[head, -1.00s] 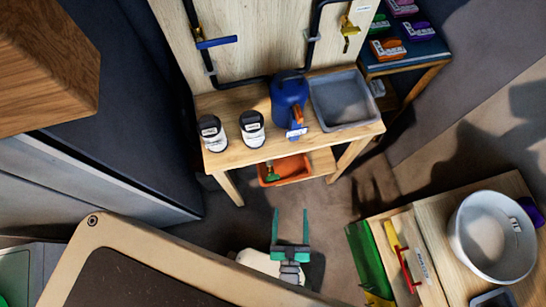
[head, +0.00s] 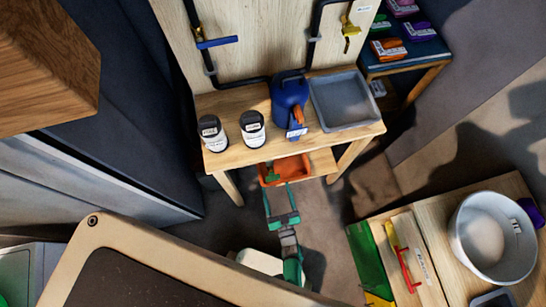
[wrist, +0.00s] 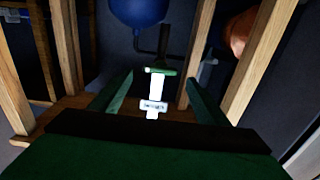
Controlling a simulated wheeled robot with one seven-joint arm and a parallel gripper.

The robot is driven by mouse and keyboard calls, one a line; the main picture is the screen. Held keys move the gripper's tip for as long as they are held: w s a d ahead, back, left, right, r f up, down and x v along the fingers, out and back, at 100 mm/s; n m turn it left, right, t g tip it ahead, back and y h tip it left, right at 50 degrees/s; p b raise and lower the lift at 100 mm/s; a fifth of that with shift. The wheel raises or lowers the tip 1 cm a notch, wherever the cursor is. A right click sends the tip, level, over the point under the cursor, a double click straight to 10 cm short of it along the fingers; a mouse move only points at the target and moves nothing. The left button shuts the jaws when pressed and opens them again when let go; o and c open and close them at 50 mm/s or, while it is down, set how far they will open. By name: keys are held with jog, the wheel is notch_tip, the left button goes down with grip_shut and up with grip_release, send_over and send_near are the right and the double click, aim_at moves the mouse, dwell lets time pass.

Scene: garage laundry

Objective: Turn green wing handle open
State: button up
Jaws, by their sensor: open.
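A green wing handle (wrist: 160,71) shows in the wrist view, straight ahead between my fingers in the picture. A white label tag (wrist: 153,106) hangs below it, and a dark pipe is behind it. My gripper (wrist: 159,78) is open, with one green finger on each side and nothing held. I see no contact with the handle. In the head view, my gripper (head: 278,186) is low, in front of the workbench (head: 230,105) and close to an orange tray (head: 293,168) on its lower shelf. A small green piece shows at that tray; I cannot tell if it is the handle.
Wooden legs (wrist: 193,55) stand on either side in the wrist view, with a blue rounded thing (wrist: 138,10) above. A blue jug (head: 288,95), two labelled jars and a grey basin (head: 345,98) stand on the bench.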

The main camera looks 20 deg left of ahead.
aim_at(273, 180)
jog(key=shift+x, duration=3.2)
jog(key=c, duration=1)
